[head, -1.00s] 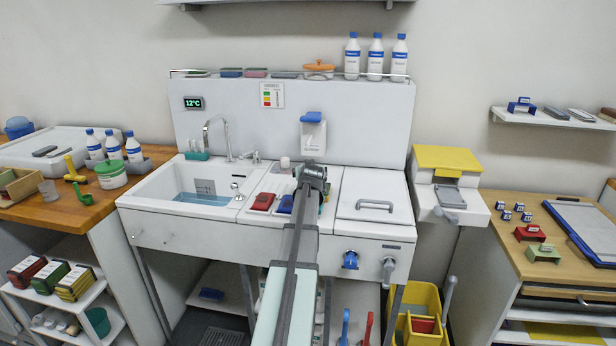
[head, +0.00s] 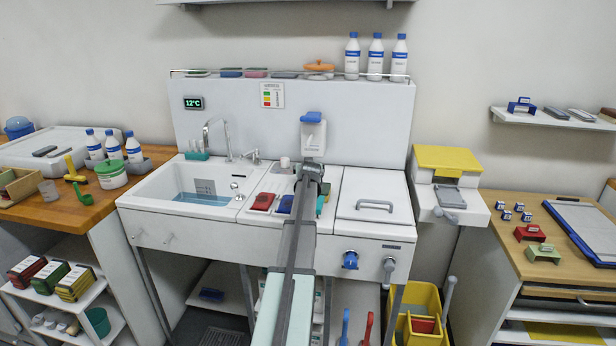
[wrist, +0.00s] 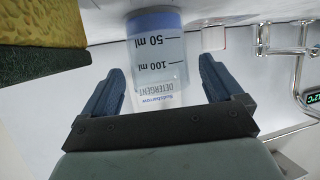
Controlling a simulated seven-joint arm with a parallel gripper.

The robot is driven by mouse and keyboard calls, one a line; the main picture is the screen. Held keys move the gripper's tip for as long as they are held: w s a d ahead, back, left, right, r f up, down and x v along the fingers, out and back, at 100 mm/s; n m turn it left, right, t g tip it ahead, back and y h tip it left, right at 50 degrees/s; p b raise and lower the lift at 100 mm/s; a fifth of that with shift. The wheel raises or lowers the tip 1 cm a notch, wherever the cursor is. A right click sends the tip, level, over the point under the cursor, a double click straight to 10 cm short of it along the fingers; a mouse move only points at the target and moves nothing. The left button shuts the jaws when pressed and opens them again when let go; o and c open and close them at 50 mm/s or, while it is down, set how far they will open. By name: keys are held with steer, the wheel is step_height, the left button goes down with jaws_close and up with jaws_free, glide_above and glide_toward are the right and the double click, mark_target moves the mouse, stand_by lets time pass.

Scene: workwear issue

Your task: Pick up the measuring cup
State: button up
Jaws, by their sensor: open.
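The measuring cup (wrist: 157,48) is clear, with a blue band at its base and 50 ml and 100 ml marks. It appears upside down in the wrist view, which is inverted. My gripper (wrist: 161,70) is open, with one finger on each side of the cup and a visible gap on both sides. I cannot tell how deep the cup sits between the fingers. A "DETERGENT" label shows at the cup's rim end. In the head view my gripper (head: 310,180) is below the wall dispenser, and it hides the cup.
A yellow-and-green sponge (wrist: 40,60) is close beside the gripper in the wrist view. A white dispenser with a blue top (head: 312,135) hangs just above. Red (head: 262,202) and blue (head: 286,204) items lie left of the arm. The sink basin (head: 155,190) is further left.

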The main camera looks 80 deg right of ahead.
steer(key=x, duration=0.3)
steer(key=shift+w+d+r, duration=0.1)
steer(key=shift+d, duration=0.25)
steer(key=c, duration=1.1)
steer(key=shift+c, duration=0.2)
steer(key=shift+a, duration=0.25)
steer(key=shift+a+r, duration=0.75)
steer(key=r+v, duration=0.1)
steer(key=v, duration=1.2)
steer(key=shift+r, duration=0.2)
